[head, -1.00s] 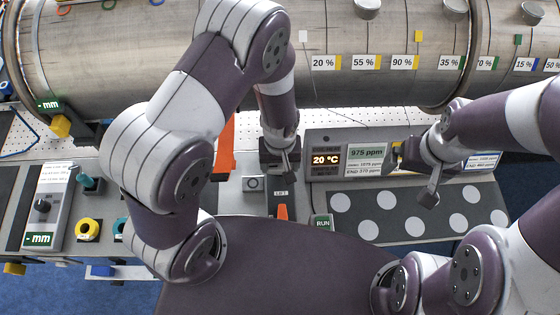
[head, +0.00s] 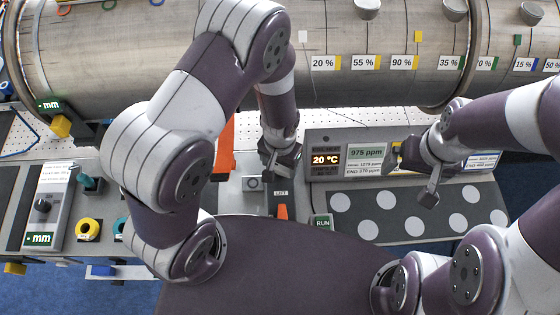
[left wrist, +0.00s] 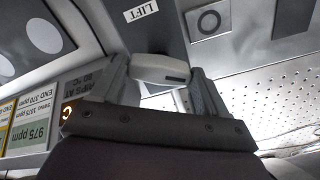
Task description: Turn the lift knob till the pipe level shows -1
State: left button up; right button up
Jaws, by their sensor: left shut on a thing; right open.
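My left gripper (head: 279,172) is shut on the lift knob, just above the LIFT label (head: 281,193) in the head view. In the left wrist view the pale knob (left wrist: 160,69) sits between both fingers, with the LIFT label (left wrist: 141,11) beyond it. The gripper hides most of the knob in the head view. The large metal pipe (head: 180,65) lies across the back. I cannot make out a pipe level reading. My right gripper (head: 420,190) is open and empty above the right part of the panel.
A display reading 20 °C (head: 326,160) and a 975 ppm panel (head: 366,153) stand right of the knob. An orange lever (head: 282,212) and a RUN button (head: 322,223) are close in front. A grey board with white discs (head: 390,228) lies at right.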

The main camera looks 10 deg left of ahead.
aim_at(280, 166)
pick_arm(q)
jog(key=shift+m, duration=0.8)
jog(key=shift+w, duration=0.1)
jog(key=o, duration=1.1)
jog(key=shift+c, duration=0.2)
jog(key=shift+r, duration=0.15)
notch_tip(280, 166, up, 12)
jog(key=b, duration=0.2)
jog(key=shift+r, duration=0.25)
